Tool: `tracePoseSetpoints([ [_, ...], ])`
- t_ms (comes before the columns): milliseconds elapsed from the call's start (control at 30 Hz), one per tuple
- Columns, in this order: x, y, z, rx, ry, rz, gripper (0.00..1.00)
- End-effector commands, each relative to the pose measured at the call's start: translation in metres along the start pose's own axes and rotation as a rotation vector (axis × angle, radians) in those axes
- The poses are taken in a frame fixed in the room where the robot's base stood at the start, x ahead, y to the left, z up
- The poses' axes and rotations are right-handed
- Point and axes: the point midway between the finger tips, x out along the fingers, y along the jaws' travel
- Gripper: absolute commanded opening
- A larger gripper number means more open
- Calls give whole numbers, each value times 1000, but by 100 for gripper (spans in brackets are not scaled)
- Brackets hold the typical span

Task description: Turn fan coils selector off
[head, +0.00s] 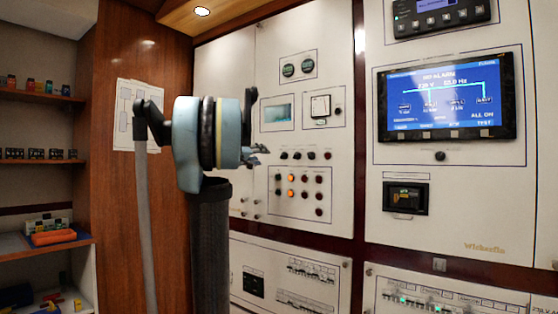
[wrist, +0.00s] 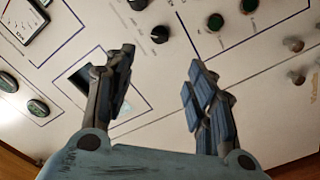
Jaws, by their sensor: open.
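A row of small black selector knobs (head: 297,155) sits on the white panel, below a screen and a square meter. Their labels are too small to read, so I cannot tell which is the fan coils selector. The wrist view shows black knobs (wrist: 160,34) near the top, beyond my fingertips. My gripper (wrist: 163,75) is open and empty, its two fingers spread in front of the panel. In the head view my gripper (head: 258,153) is seen side-on, left of the knob row, and part of the panel behind it is hidden.
Indicator lamps (head: 291,192), some lit orange, sit below the knobs. A small screen (head: 278,113) and a square meter (head: 321,106) are above. A large blue display (head: 445,97) is on the right panel. Shelves (head: 40,97) with small items stand at the left.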

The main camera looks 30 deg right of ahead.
Motion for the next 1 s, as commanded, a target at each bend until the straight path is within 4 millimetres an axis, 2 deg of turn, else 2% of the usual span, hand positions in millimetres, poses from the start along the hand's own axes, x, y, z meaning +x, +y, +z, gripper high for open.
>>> tracePoseSetpoints([
  [167, 24, 1, 1, 0, -3, 2, 50],
  [800, 136, 1, 2, 0, -4, 1, 50],
  [1000, 159, 0, 2, 0, -4, 1, 50],
])
